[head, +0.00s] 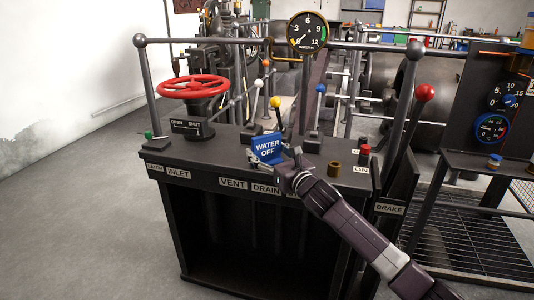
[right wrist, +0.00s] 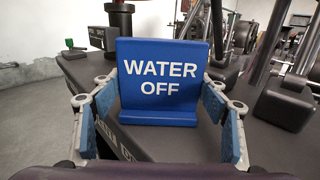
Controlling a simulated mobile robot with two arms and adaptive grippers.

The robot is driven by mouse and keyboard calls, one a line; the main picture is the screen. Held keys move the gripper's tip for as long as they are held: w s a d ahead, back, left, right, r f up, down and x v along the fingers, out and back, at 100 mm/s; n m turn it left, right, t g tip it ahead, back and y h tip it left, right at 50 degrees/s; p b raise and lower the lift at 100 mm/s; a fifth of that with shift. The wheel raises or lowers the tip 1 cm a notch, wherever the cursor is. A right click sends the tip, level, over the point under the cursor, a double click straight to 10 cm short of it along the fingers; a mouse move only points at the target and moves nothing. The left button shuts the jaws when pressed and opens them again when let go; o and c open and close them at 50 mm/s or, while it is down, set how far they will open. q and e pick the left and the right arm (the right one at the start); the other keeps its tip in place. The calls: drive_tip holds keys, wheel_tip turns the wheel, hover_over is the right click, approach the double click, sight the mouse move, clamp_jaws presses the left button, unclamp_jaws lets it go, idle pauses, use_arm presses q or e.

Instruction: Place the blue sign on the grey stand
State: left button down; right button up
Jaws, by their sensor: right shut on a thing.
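The blue sign (head: 267,148), lettered WATER OFF, is upright over the top of the dark grey stand (head: 230,170) with levers, near its front edge. In the right wrist view the sign (right wrist: 163,80) faces me, with a lip along its bottom. My right gripper (head: 284,165) is shut on the sign, with blue pads at its left and right edges. I cannot tell whether the sign's base touches the stand's top. My left gripper is not in view.
A red handwheel (head: 192,87) stands on the left of the stand. Levers with yellow (head: 275,102), blue (head: 320,88) and red (head: 425,92) knobs rise behind and to the right.

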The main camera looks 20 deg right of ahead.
drive_tip(key=o, duration=1.2)
drive_tip(key=shift+o, duration=0.2)
drive_tip(key=shift+s+d, duration=0.1)
drive_tip(key=shift+s, duration=0.5)
drive_tip(key=s+d+p, duration=0.1)
drive_tip(key=s+d, duration=0.1)
drive_tip(key=s, duration=0.8)
drive_tip(key=shift+s, duration=0.3)
